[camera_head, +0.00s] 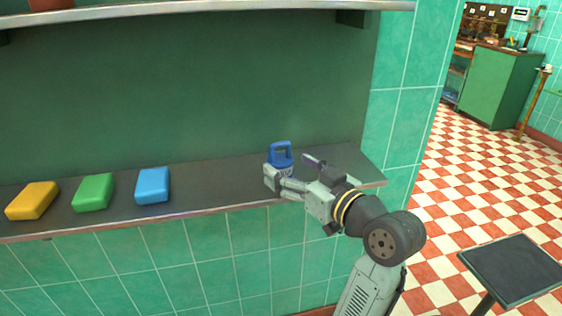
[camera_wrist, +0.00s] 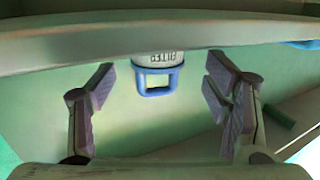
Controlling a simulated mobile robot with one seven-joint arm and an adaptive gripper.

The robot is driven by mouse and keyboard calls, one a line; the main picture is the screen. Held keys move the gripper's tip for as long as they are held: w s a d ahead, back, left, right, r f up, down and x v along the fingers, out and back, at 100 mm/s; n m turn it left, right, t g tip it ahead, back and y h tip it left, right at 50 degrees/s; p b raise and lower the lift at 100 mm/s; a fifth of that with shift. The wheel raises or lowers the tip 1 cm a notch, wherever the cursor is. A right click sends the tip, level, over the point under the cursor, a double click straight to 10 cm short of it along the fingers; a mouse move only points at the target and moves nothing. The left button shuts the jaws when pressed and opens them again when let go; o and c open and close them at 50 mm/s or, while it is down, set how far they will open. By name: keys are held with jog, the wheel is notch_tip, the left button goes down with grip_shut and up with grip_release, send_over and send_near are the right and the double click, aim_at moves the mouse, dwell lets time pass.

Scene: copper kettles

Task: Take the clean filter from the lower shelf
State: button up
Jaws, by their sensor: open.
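The filter (camera_head: 281,158) stands upright near the right end of the lower shelf (camera_head: 225,182). It has a blue loop handle on top and a pale body, mostly hidden by my gripper in the head view. My gripper (camera_head: 291,168) is open at the filter, with one finger towards each side. In the wrist view my gripper (camera_wrist: 160,88) has its fingers wide apart, with clear gaps beside the handle. Contact is not visible.
A yellow block (camera_head: 33,201), a green block (camera_head: 93,193) and a light blue block (camera_head: 153,186) lie on the shelf's left part. An upper shelf (camera_head: 200,9) runs overhead. A dark square-topped table (camera_head: 515,269) stands right on the checkered floor.

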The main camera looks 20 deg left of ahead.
aim_at(289, 166)
jog(key=p+x, duration=0.1)
jog(key=x, duration=0.3)
jog(key=shift+w+a+f, duration=0.1)
jog(key=shift+w+f, duration=0.05)
jog(key=shift+w, duration=0.1)
jog(key=c, duration=1.3)
